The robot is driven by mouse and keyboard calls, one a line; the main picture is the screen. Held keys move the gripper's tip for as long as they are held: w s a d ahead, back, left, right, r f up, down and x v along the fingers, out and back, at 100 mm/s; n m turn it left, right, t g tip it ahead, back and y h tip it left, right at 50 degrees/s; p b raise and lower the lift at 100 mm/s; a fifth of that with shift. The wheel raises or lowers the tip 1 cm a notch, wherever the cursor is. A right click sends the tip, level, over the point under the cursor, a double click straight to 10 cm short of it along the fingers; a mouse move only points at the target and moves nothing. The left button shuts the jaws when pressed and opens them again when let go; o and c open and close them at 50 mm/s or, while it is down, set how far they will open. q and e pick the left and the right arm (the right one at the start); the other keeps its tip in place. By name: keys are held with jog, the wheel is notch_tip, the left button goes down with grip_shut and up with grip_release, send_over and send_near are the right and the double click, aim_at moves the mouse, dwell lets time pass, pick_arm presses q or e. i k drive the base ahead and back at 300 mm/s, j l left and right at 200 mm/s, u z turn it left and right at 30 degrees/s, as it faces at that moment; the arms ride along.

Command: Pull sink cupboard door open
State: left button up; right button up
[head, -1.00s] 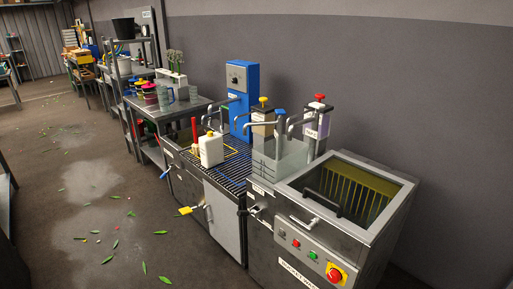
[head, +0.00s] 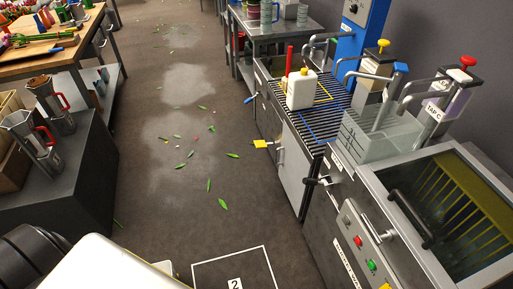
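The sink cupboard door (head: 294,172) is a light grey panel on the front of the unit below the slatted sink top (head: 322,108). It looks closed, lying in line with the dark front. A small upright handle (head: 280,156) shows at its left edge. A yellow tag (head: 262,143) sticks out from the front just left of the handle. Neither of my grippers is in view. Only pale and black parts that appear to be mine show at the lower left, well apart from the door.
The machine with coloured buttons (head: 371,264) stands right of the door. A white bottle (head: 301,89) sits on the slats. A dark stand with metal jugs (head: 58,105) is at the left. The floor between is open, with scattered leaves and a white marked square (head: 231,262).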

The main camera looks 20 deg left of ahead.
aim_at(294, 166)
jog(key=i+j, duration=0.3)
jog(key=i, duration=0.15)
jog(key=i+j, duration=0.25)
jog(key=i, duration=0.2)
